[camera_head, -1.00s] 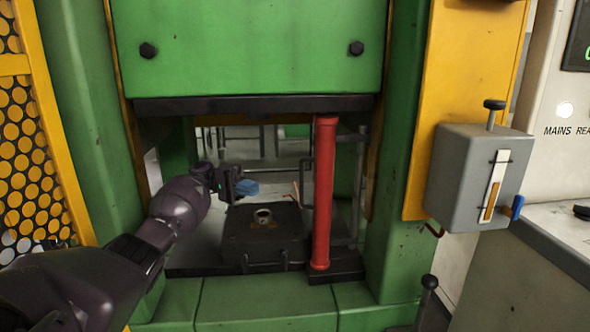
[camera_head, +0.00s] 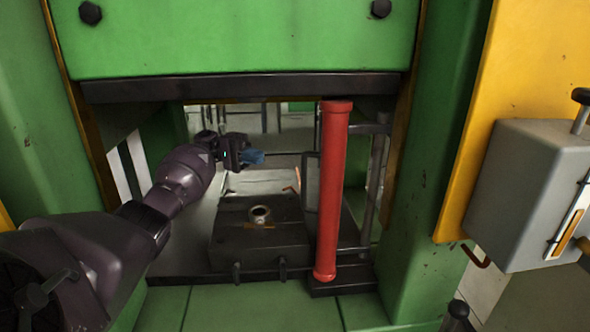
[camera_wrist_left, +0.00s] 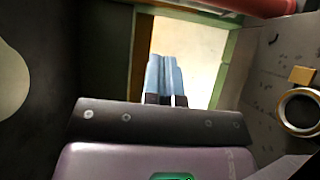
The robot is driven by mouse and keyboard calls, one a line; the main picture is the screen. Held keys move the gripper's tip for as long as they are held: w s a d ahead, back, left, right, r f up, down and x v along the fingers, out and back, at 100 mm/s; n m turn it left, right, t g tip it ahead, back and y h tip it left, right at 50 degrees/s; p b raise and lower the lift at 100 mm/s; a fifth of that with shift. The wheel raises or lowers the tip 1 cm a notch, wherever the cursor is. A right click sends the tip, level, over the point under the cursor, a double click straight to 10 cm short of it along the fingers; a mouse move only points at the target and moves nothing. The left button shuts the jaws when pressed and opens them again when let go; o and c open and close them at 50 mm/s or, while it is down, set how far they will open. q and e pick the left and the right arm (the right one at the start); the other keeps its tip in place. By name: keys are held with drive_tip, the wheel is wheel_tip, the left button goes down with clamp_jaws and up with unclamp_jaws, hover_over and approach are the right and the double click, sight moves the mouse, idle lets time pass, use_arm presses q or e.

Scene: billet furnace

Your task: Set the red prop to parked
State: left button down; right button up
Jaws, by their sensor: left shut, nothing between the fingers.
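The red prop (camera_head: 331,190) stands upright in the press opening, right of the die block, between a dark base plate (camera_head: 340,285) and the dark beam (camera_head: 250,87) above. Its upper part also shows at the top right of the left wrist view (camera_wrist_left: 262,5). My left gripper (camera_head: 258,157) reaches into the opening from the left. Its blue fingers (camera_wrist_left: 163,78) are shut together with nothing between them. The gripper is left of the prop and apart from it. My right gripper is not in view.
A dark die block (camera_head: 232,245) with a metal ring (camera_head: 260,214) sits in the opening's middle. A grey rail frame (camera_head: 377,185) stands behind the prop. Green press columns (camera_head: 420,170) bound the opening. A grey lever box (camera_head: 525,190) is mounted at right.

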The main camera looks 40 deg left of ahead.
use_arm(q)
drive_tip(key=shift+s, duration=0.1)
drive_tip(key=shift+d, duration=0.1)
drive_tip(key=d, duration=1.3)
drive_tip(key=shift+w+p, duration=0.4)
drive_tip(key=shift+p, duration=0.05)
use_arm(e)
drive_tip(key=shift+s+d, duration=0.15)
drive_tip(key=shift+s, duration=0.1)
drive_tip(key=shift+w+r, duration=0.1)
